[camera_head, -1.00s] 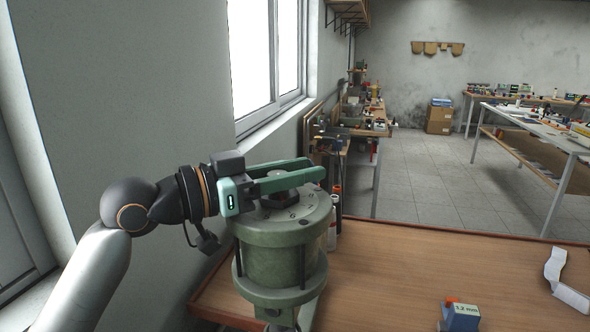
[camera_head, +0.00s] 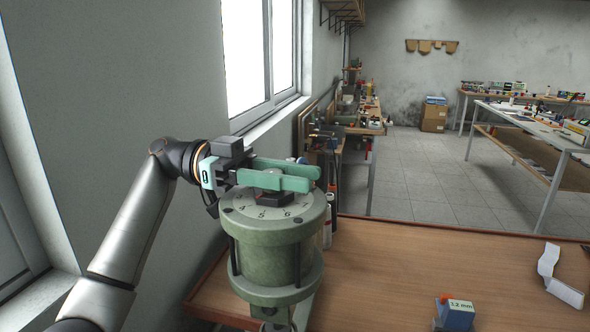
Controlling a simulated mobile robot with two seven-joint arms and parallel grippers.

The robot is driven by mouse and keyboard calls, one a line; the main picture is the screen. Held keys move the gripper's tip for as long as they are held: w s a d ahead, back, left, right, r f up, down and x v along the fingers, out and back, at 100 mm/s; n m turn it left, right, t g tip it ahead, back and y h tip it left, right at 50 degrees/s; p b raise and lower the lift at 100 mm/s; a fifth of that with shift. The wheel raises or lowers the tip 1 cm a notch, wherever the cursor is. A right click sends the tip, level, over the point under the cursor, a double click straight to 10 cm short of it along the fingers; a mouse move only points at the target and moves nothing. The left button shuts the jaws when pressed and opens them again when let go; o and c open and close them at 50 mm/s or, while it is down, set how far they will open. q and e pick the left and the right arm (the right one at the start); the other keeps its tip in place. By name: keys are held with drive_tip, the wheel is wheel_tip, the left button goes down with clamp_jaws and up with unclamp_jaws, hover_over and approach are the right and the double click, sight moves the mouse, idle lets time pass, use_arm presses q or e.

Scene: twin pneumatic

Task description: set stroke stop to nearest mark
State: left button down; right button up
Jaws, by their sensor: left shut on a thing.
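A green cylinder unit (camera_head: 272,262) stands at the left end of the wooden bench, with a numbered dial (camera_head: 291,212) on its top face. The numbers 4, 5 and 6 show along the near rim. A dark stroke stop knob (camera_head: 273,198) sits at the dial's middle. My left gripper (camera_head: 290,177) reaches in from the left, its green fingers lying across the top of the unit and shut on the knob. The fingers hide part of the knob and the far side of the dial. My right gripper is not in view.
A blue block labelled 1.2 mm (camera_head: 455,312) sits on the wooden bench (camera_head: 395,262) at the lower right. A curled white paper strip (camera_head: 562,282) lies at the right edge. Small bottles (camera_head: 328,215) stand just behind the unit. The bench's middle is clear.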

use_arm(q)
drive_tip(key=shift+s+a+f+m+g+y, duration=0.15)
drive_tip(key=shift+m+g+y, duration=0.35)
drive_tip(key=shift+g, duration=0.3)
drive_tip(key=shift+s+d+r+m+g+y, duration=0.1)
drive_tip(key=shift+m+g+y, duration=0.35)
drive_tip(key=shift+g, duration=0.35)
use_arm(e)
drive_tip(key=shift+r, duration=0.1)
use_arm(q)
drive_tip(key=shift+s+a+f+m+g+y, duration=0.1)
drive_tip(key=shift+f+m+g+y, duration=0.05)
drive_tip(key=shift+m+g+y, duration=0.25)
drive_tip(key=shift+s+a+f+m+g+y, duration=0.1)
drive_tip(key=shift+m+g+y, duration=0.15)
drive_tip(key=shift+m+g, duration=0.2)
drive_tip(key=c, duration=0.5)
unclamp_jaws()
drive_tip(key=shift+r, duration=0.15)
drive_tip(key=shift+c, duration=0.2)
drive_tip(key=shift+r, duration=0.1)
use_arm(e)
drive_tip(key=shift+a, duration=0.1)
